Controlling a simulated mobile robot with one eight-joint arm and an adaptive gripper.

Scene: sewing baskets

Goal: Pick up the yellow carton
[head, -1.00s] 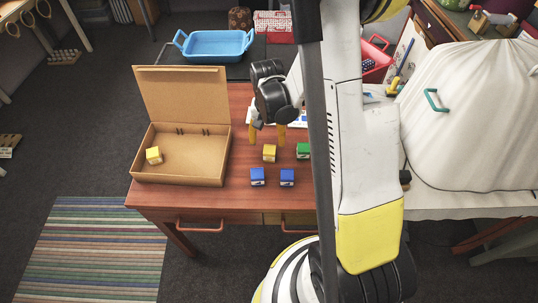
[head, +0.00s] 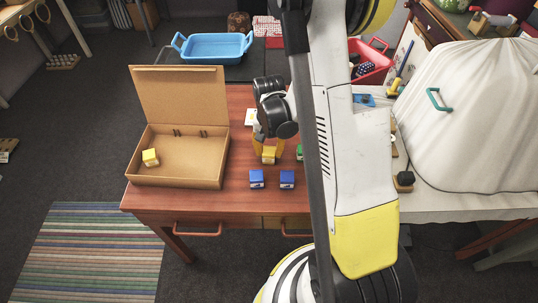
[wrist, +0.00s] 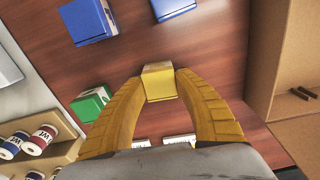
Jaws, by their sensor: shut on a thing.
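A yellow carton (head: 268,154) stands on the red-brown table right of the open cardboard box. My gripper (head: 268,150) reaches down over it with its yellow fingers on either side. In the wrist view the fingers (wrist: 160,84) are closed against the two sides of the yellow carton (wrist: 158,80). I cannot tell whether the carton is lifted off the table. A second yellow carton (head: 150,157) lies inside the cardboard box at its left.
Two blue cartons (head: 257,179) (head: 287,178) stand in front of my gripper. A green carton (wrist: 90,104) stands beside it, partly hidden in the head view. The open cardboard box (head: 190,180) is to the left. A blue tub (head: 215,47) sits behind the table.

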